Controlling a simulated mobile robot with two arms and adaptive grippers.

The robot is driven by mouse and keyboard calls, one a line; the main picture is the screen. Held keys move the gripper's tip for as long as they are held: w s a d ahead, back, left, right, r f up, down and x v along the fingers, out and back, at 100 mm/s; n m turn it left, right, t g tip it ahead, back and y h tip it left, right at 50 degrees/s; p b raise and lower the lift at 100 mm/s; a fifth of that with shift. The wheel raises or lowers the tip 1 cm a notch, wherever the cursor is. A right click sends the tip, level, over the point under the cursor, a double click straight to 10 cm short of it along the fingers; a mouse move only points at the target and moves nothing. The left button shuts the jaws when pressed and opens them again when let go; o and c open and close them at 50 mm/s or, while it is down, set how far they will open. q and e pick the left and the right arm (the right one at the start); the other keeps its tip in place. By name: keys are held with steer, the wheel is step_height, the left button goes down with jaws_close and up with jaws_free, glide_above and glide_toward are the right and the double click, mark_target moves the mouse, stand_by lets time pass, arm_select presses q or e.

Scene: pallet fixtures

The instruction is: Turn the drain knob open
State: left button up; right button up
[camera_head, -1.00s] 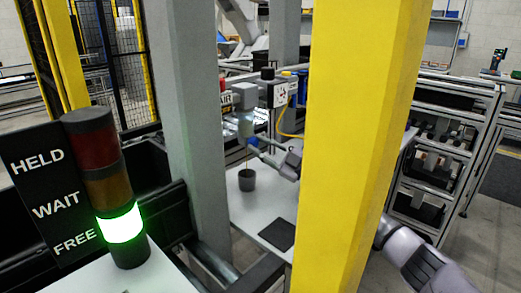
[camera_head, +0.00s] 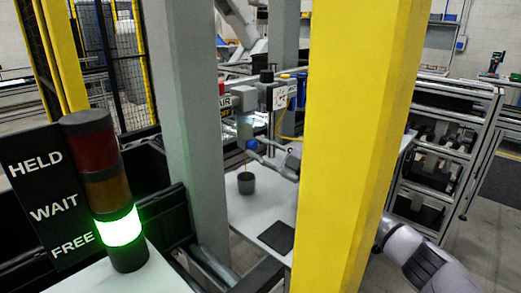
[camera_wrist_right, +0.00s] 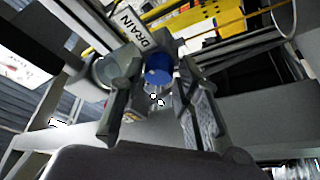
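The blue drain knob (camera_head: 252,144) sits under the grey unit on the machine arm, above the table. In the right wrist view the knob (camera_wrist_right: 158,70) lies just past my fingertips, beside a label reading DRAIN (camera_wrist_right: 133,30). My right gripper (camera_head: 257,150) reaches in from the right with its fingers apart near the knob. The wrist view shows the right gripper (camera_wrist_right: 157,88) open; whether a finger touches the knob I cannot tell. A dark grey cup (camera_head: 246,185) stands on the table below the unit. My left gripper is not in view.
A signal tower (camera_head: 122,232) glows green beside FREE. A dark square pad (camera_head: 277,237) lies on the white table (camera_head: 243,212).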

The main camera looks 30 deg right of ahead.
steer(key=shift+o, duration=1.2)
steer(key=v, duration=1.2)
